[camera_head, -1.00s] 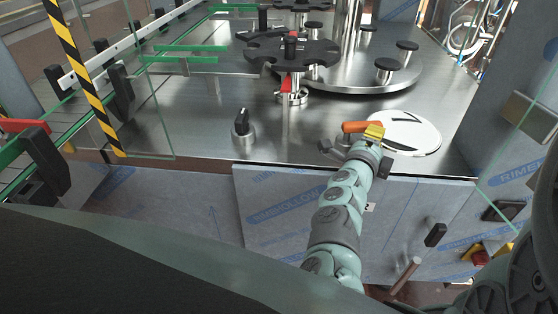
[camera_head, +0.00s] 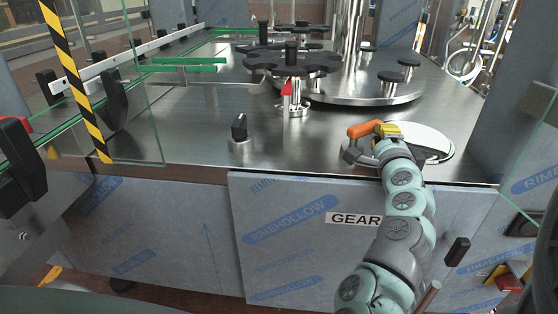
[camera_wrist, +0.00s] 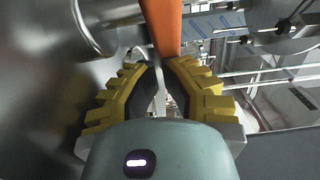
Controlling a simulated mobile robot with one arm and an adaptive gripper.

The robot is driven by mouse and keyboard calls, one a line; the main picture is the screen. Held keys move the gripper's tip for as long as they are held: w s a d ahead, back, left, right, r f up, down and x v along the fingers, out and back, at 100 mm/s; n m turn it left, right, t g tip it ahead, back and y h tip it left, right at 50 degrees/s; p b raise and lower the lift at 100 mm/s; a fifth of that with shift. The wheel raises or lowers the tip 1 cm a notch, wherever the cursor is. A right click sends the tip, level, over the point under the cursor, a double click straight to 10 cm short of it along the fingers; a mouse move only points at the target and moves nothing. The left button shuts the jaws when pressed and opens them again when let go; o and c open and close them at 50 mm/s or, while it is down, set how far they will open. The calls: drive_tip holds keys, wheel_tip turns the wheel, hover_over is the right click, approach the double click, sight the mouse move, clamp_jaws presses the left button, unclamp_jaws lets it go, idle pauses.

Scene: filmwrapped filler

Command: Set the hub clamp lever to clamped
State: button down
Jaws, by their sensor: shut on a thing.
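A red lever (camera_head: 287,89) stands at the metal hub post (camera_head: 294,103) under the front black starwheel (camera_head: 292,62); I take it for the hub clamp lever. Its exact setting is too small to tell. My gripper (camera_head: 384,131), with yellow ribbed fingers, is over the right front of the steel deck, well to the right of and nearer than the lever. It is shut on an orange-handled item (camera_head: 366,130), which points left from the fingertips. In the wrist view the orange item (camera_wrist: 163,25) sticks out beyond the fingertips (camera_wrist: 158,68); its held part is mostly hidden.
A black knob (camera_head: 239,127) stands at the front left of the deck. Green guide rails (camera_head: 180,62) and a glass panel with a striped post (camera_head: 73,75) are at left. Bare deck lies between knob and gripper.

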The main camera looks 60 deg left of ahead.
sight(373, 130)
drive_tip(key=shift+w+a+f+n+g+y+b, duration=0.1)
drive_tip(key=shift+w+a+n+g+y+b, duration=0.15)
drive_tip(key=shift+n+g+y+b, duration=0.55)
drive_tip(key=shift+w+a+f+n+g+y+b, duration=0.15)
drive_tip(key=shift+a+n+g+y+b, duration=0.25)
drive_tip(key=shift+g+b, duration=0.75)
drive_tip(key=n+g+b, duration=0.1)
drive_tip(key=a+n+g+y+b, duration=0.1)
drive_tip(key=g, duration=0.1)
drive_tip(key=n+g+b, duration=0.1)
drive_tip(key=b, duration=0.1)
drive_tip(key=shift+w+a+r+n+g, duration=0.1)
drive_tip(key=shift+w+a+n+g, duration=0.05)
drive_tip(key=shift+a+n+g, duration=0.2)
drive_tip(key=shift+a+g, duration=0.1)
drive_tip(key=shift+g, duration=0.2)
drive_tip(key=shift+a, duration=0.3)
drive_tip(key=shift+a+r, duration=0.1)
drive_tip(key=shift+a, duration=0.35)
